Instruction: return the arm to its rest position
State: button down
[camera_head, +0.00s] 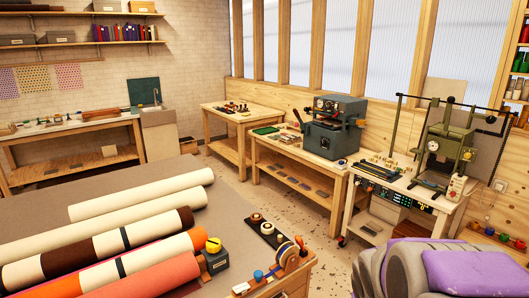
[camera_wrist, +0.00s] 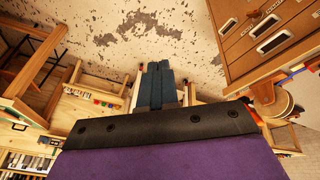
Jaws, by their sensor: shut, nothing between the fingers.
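Grey and purple parts of my own arm (camera_head: 440,268) fill the lower right corner of the head view, to the right of the roll table and below the press bench. They look folded close to my body. In the wrist view, a purple surface with a dark, bolted edge spans the bottom, and I take it as my gripper (camera_wrist: 160,128). It looks shut, and nothing shows held in it.
A table (camera_head: 220,208) with several large rolls (camera_head: 125,235) lies at the left. A green press (camera_head: 447,145) and a dark machine (camera_head: 333,127) stand on benches beyond. Speckled floor (camera_head: 325,240) is open between. A wooden drawer cabinet (camera_wrist: 262,42) is at upper right in the wrist view.

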jog(key=s+a+r+n+g+y, duration=0.1)
jog(key=s+a, duration=0.5)
jog(key=s, duration=0.6)
jog(key=s+a+r+n+g+y, duration=0.1)
jog(key=s+a, duration=0.5)
jog(key=s, duration=0.7)
notch_tip(320, 180, up, 3)
jog(key=n+g, duration=0.1)
jog(key=g, duration=0.1)
jog(key=shift+n+g+y, duration=0.3)
jog(key=shift+s+d+f, duration=0.1)
jog(key=shift+d, duration=0.3)
jog(key=shift+a, duration=0.15)
